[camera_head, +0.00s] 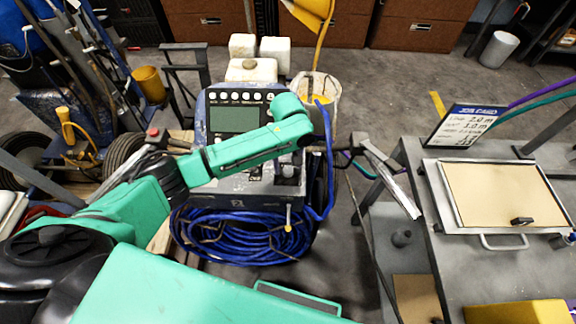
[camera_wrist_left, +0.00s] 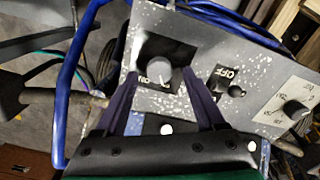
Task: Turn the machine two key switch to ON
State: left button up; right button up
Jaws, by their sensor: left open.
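The machine (camera_head: 235,118) stands upright in the middle of the head view, with a grey screen and a row of small buttons. Its sloped grey control panel (camera_head: 240,185) is partly hidden by my left arm. In the left wrist view, a round grey knob (camera_wrist_left: 158,80) sits on a black plate beside an "ON" label (camera_wrist_left: 156,84). An "OFF" label (camera_wrist_left: 224,76) stands to its right, beside a small black switch (camera_wrist_left: 237,91). My left gripper (camera_wrist_left: 160,72) is open, its two fingers on either side of the grey knob; contact cannot be told. My right gripper is not in view.
Another dark knob (camera_wrist_left: 294,110) sits on a white label at the panel's right. A coiled blue hose (camera_head: 240,240) hangs below the panel. A grey table (camera_head: 450,260) with a framed board (camera_head: 505,195) and a sign (camera_head: 465,125) stands at right.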

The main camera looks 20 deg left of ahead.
pick_arm(q)
jog(key=shift+f, duration=0.8)
grip_shut()
jog(key=m+p, duration=0.2)
jog(key=shift+r+m+p, duration=0.2)
jog(key=shift+m+p, duration=0.1)
jog(key=shift+p, duration=0.1)
jog(key=m+p, duration=0.2)
jog(key=shift+m, duration=0.3)
jog(key=m+p, duration=0.1)
jog(key=m, duration=0.2)
jog(key=shift+f, duration=0.1)
jog(key=shift+f+m+p, duration=0.1)
jog(key=shift+m+p, duration=0.6)
jog(key=shift+m, duration=1.2)
